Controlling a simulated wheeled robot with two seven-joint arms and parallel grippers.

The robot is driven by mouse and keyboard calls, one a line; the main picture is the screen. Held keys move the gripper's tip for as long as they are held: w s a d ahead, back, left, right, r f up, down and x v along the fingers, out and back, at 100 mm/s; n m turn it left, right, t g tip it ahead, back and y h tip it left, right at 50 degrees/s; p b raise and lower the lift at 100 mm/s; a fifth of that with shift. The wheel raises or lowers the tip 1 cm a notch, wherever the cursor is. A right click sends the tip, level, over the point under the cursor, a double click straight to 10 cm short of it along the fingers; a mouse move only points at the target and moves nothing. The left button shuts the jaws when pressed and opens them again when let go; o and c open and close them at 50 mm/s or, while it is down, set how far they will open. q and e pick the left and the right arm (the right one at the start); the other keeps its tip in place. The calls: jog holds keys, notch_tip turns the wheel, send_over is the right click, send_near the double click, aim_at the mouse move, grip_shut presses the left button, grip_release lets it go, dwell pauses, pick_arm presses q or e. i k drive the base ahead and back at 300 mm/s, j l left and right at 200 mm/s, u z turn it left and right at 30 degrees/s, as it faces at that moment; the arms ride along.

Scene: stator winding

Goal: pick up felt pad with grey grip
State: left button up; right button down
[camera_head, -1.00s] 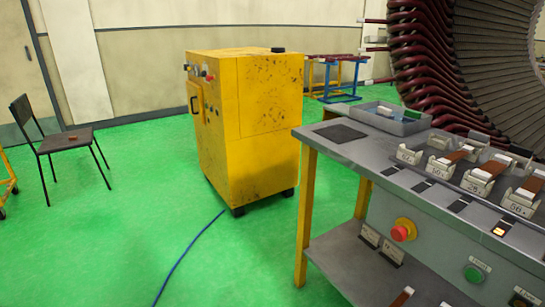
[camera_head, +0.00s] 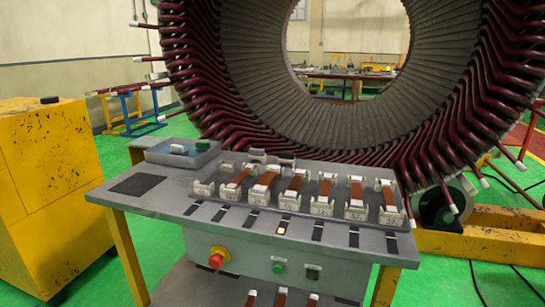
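A shallow grey tray (camera_head: 170,161) sits at the back left of the grey workbench. In it lie a small whitish-grey block (camera_head: 178,148) and a small green-topped block (camera_head: 202,144). They are too small to tell which, if either, is a felt pad with a grey grip. A flat dark square (camera_head: 136,184) lies on the bench's left end. A grey object (camera_head: 268,158) lies behind the row of holders, its shape unclear. Neither of my grippers shows.
The workbench (camera_head: 165,202) carries several brown strips in white numbered holders (camera_head: 265,190), with a red button (camera_head: 216,260) on its front. A large stator ring (camera_head: 240,90) stands close behind. A yellow cabinet (camera_head: 55,180) stands at left; green floor (camera_head: 85,285) is open between.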

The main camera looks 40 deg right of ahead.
aim_at(254, 153)
jog(key=z, duration=1.15)
jog(key=i+j, duration=0.15)
jog(key=j, duration=0.15)
jog(key=i+j+z, duration=0.15)
jog(key=j, duration=0.2)
